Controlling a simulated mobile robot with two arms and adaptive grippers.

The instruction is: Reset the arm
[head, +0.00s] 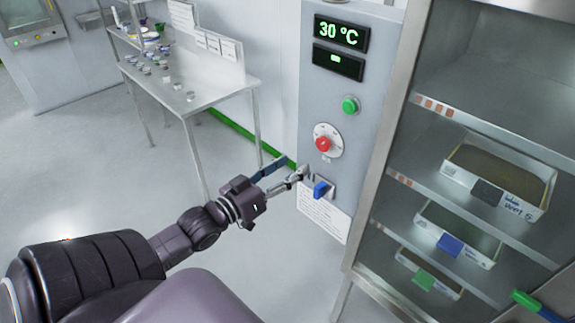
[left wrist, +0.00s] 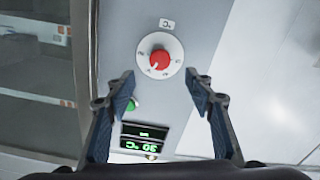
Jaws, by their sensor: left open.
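My left arm reaches in from the lower left of the head view. Its gripper (head: 287,171) is open and empty, in front of the lower part of the grey control panel (head: 283,70). In the left wrist view the two fingers (left wrist: 162,82) stand wide apart, with the red dial (left wrist: 160,59) showing beyond and between them and nothing held. The dial also shows in the head view (head: 323,144), above and right of the fingertips. A blue switch (head: 321,189) sits just right of the fingertips; contact cannot be told.
The panel carries a green button (head: 350,104) and a display reading 30 °C (head: 342,33). A metal cabinet (head: 376,150) with labelled trays stands close on the right. A steel table (head: 215,84) with small containers stands at the back left. Open floor lies between.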

